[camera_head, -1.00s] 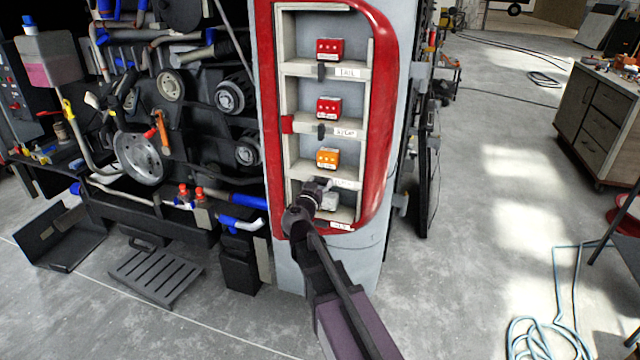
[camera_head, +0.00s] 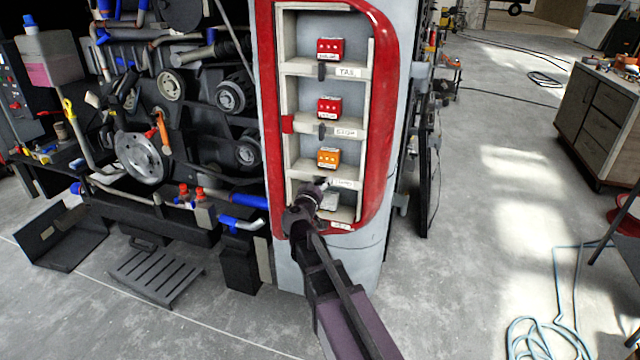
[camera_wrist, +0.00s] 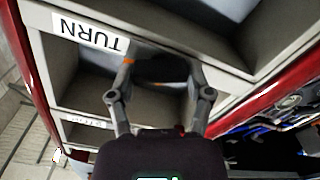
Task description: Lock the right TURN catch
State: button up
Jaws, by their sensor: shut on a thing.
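The red-framed lamp housing (camera_head: 381,130) stands upright, with shelves labelled TAIL, STOP and TURN. The TURN label (camera_wrist: 88,30) shows upside down in the wrist view. The orange lamp (camera_head: 328,158) sits on the shelf above my gripper. My gripper (camera_head: 324,184) reaches the TURN shelf edge from below. In the wrist view my gripper (camera_wrist: 160,62) has its two fingers apart, closed on a small dark part at the shelf edge beside the label. This appears to be the TURN catch; the fingers hide most of it, and I cannot tell its angle.
Dark catches hang by the TAIL label (camera_head: 321,72) and the STOP label (camera_head: 321,131), below red lamps. An engine with pipes and pulleys (camera_head: 140,158) stands close on the left. Open floor (camera_head: 500,230) lies to the right, with a blue hose (camera_head: 555,325).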

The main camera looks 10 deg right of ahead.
jog(key=n, duration=0.6)
jog(key=shift+w+a+n, duration=0.1)
jog(key=shift+w+n, duration=0.05)
jog(key=shift+n, duration=0.15)
jog(key=n, duration=0.6)
dwell(0.3)
jog(key=o, duration=1.1)
jog(key=shift+f, duration=0.1)
jog(key=shift+o, duration=0.2)
jog(key=v, duration=1.2)
